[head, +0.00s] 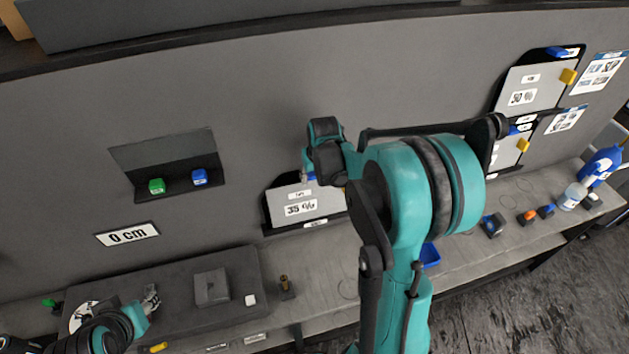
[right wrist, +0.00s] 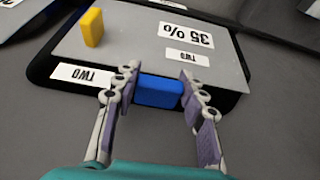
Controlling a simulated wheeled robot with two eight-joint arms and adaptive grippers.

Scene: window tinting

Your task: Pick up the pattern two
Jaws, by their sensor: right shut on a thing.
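Pattern two is a light grey sheet (head: 325,200) marked 35 % in a black holder on the grey wall panel. It appears upside down in the right wrist view (right wrist: 135,45), with TWO labels, a yellow block (right wrist: 92,27) and a blue block (right wrist: 159,91) at its edge. My right gripper (right wrist: 160,88) is shut on the blue block, one finger on each side. In the head view my right arm hides most of this gripper and the sheet's right part. My left gripper (head: 151,299) is at the lower left, near the dark mat, its fingers too small to judge.
Another patterned sheet (head: 520,98) marked 50 % hangs at the upper right, with a partly hidden one below it. A shelf (head: 180,180) with green and blue blocks is at left. Bottles (head: 572,195) and small tools stand on the bench's right end.

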